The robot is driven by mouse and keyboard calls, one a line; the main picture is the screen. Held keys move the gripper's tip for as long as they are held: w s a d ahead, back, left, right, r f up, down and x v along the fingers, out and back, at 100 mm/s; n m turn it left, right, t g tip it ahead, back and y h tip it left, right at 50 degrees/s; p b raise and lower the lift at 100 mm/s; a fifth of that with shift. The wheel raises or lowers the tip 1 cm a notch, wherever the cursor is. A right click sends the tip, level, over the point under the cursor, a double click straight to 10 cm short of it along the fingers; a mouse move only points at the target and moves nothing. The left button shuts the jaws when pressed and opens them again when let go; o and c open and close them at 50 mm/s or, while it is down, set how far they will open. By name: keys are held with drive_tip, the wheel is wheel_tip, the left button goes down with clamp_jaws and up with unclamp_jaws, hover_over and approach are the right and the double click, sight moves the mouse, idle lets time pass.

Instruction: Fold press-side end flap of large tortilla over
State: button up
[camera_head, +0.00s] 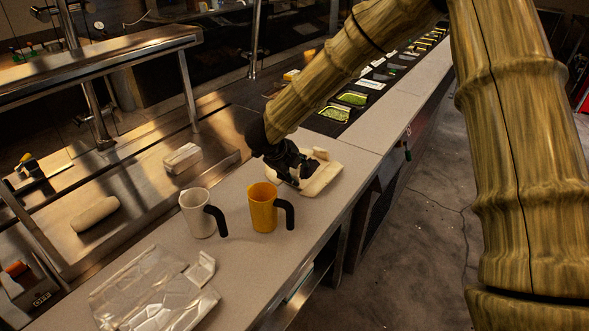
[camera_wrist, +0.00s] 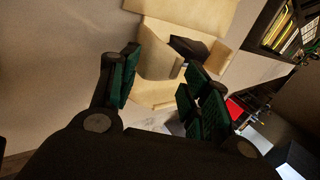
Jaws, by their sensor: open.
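The large pale tortilla (camera_head: 325,180) lies on the counter under my gripper (camera_head: 288,170) in the head view. In the wrist view the tortilla (camera_wrist: 195,12) spreads across the top middle, with a folded-up flap (camera_wrist: 160,58) standing between the fingers. My gripper (camera_wrist: 158,78) is open, its green-padded fingers on either side of that flap. I cannot tell whether the fingers touch it. A dark shape overlaps the tortilla near the right finger. My gripper hides part of the tortilla in the head view.
A yellow mug (camera_head: 263,208) and a white mug (camera_head: 197,214) stand close on the counter. A clear, crumpled-looking container (camera_head: 150,290) lies at front left. A metal griddle (camera_head: 140,180) holds two pale pieces. Ingredient trays (camera_head: 352,98) line the back. The counter's right edge is close.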

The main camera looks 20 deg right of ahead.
drive_tip(key=c, duration=0.9)
drive_tip(key=shift+d+r+p, duration=0.1)
drive_tip(key=shift+r+p, duration=0.15)
drive_tip(key=shift+p, duration=0.45)
drive_tip(key=shift+c, duration=0.2)
drive_tip(key=shift+w+d+g+y+p, duration=0.2)
drive_tip(key=shift+d+g+y+p, duration=0.15)
drive_tip(key=shift+p, duration=0.5)
drive_tip(key=p, duration=0.1)
drive_tip(key=y+p, duration=0.1)
drive_tip(key=p, duration=0.1)
drive_tip(key=shift+w+d+g, duration=0.2)
drive_tip(key=shift+w+g, duration=0.1)
drive_tip(key=shift+g, duration=0.05)
drive_tip(key=shift+w+d+f+y+p, duration=0.1)
drive_tip(key=shift+d+f+y+p, duration=0.1)
drive_tip(key=shift+y+p, duration=0.25)
drive_tip(key=shift+c, duration=0.2)
